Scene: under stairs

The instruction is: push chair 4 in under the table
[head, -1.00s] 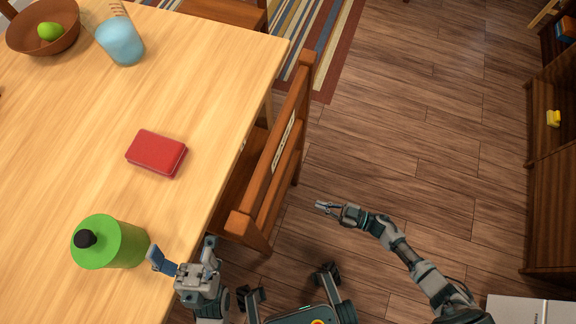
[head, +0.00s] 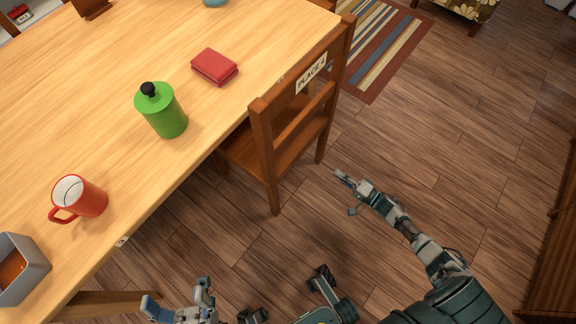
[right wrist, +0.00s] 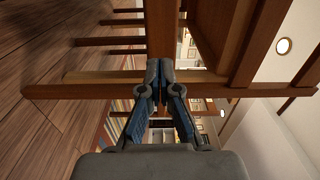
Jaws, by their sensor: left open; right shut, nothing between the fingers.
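The brown wooden chair (head: 270,150) stands at the right edge of the light wood table (head: 95,90). Its backrest faces right and bears a white label (head: 311,74) reading "PLACE" with a mark hard to read. Its seat lies partly under the tabletop. My right gripper (head: 340,175) is shut and empty, right of the chair's legs and apart from them in the head view. In the right wrist view its closed fingers (right wrist: 158,72) point at wooden bars of a chair (right wrist: 215,90); contact cannot be told.
On the table are a green bottle (head: 162,112), a red box (head: 214,67), a red mug (head: 80,197) and a grey container (head: 18,270). A striped rug (head: 385,45) lies beyond the chair. Wood floor (head: 450,150) is clear to the right; a dark cabinet (head: 555,260) stands at the right edge.

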